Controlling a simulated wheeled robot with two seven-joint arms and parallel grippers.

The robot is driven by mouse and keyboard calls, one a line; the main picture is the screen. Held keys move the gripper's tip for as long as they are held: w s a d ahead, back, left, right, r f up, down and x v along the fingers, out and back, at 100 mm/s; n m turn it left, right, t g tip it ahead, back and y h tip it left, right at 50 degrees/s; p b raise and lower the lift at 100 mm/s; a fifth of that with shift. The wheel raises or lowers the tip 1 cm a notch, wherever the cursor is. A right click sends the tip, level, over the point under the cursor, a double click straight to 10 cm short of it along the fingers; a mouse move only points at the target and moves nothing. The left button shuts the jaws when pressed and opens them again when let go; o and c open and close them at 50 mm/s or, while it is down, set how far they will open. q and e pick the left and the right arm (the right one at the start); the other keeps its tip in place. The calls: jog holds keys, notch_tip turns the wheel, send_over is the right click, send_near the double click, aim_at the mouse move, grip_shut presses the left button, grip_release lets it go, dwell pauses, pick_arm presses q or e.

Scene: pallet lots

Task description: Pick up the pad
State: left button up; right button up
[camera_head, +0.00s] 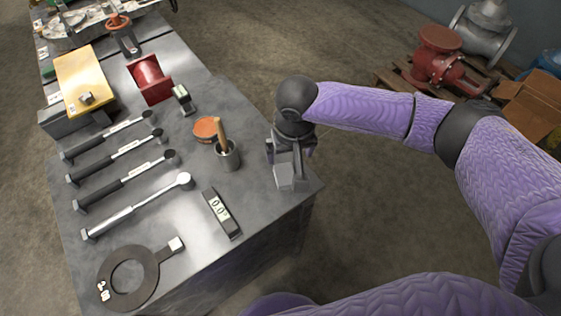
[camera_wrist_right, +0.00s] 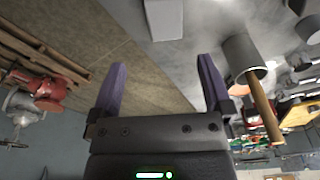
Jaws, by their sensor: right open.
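A light grey block (camera_head: 286,177), which I take for the pad, lies on the grey metal table near its right corner. It also shows in the right wrist view (camera_wrist_right: 165,18), at the top, ahead of the fingers. My right gripper (camera_head: 290,152) is beside and above the block in the head view, its fingers on either side of the space behind it. In the right wrist view the two purple fingers of the right gripper (camera_wrist_right: 162,66) are wide apart with nothing between them. My left gripper is not in view.
A metal cup with a wooden-handled tool (camera_head: 228,157) stands left of the gripper, beside an orange-topped tin (camera_head: 207,129). Floor is open beyond the table's right edge.

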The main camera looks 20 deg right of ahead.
aim_at(285, 174)
jog(key=f+b, duration=0.1)
jog(key=f, duration=0.2)
jog(key=f+b, duration=0.4)
jog(key=f, duration=0.1)
jog(key=shift+w+a+f, duration=0.25)
jog(key=shift+a+f, duration=0.05)
jog(key=shift+a, duration=0.05)
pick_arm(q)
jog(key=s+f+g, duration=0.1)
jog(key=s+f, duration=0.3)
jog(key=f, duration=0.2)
pick_arm(e)
jog(key=shift+w+f+b, duration=0.1)
jog(key=shift+f+b, duration=0.25)
jog(key=shift+r, duration=0.25)
jog(key=c, duration=1.2)
grip_shut()
pick_arm(q)
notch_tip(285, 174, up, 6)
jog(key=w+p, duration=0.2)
jog(key=p, duration=0.4)
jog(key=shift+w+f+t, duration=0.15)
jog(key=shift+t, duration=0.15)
pick_arm(e)
notch_tip(285, 174, up, 10)
